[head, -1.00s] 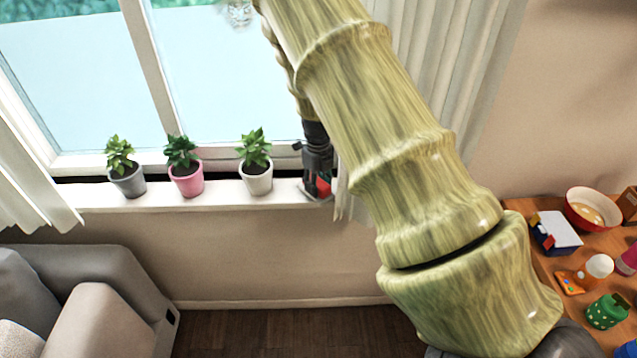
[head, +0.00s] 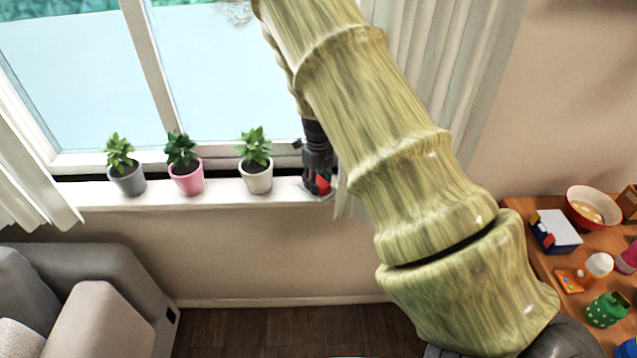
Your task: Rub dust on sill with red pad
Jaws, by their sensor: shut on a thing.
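The white sill (head: 222,195) runs under the window. My gripper (head: 319,184) points down at the right end of the sill, close to the curtain. It is shut on the red pad (head: 323,185), of which only a small red part shows between the dark fingers. The pad is at or just above the sill surface; contact cannot be told. A greyish patch (head: 308,190) shows on the sill beside the gripper; whether it is dust is unclear. My arm hides what lies right of the gripper.
Three potted plants stand on the sill: grey pot (head: 128,180), pink pot (head: 187,178) and white pot (head: 257,177), the white one nearest my gripper. Curtains (head: 455,80) hang on both sides. A grey sofa (head: 95,285) is below left; a cluttered wooden table (head: 545,262) stands at right.

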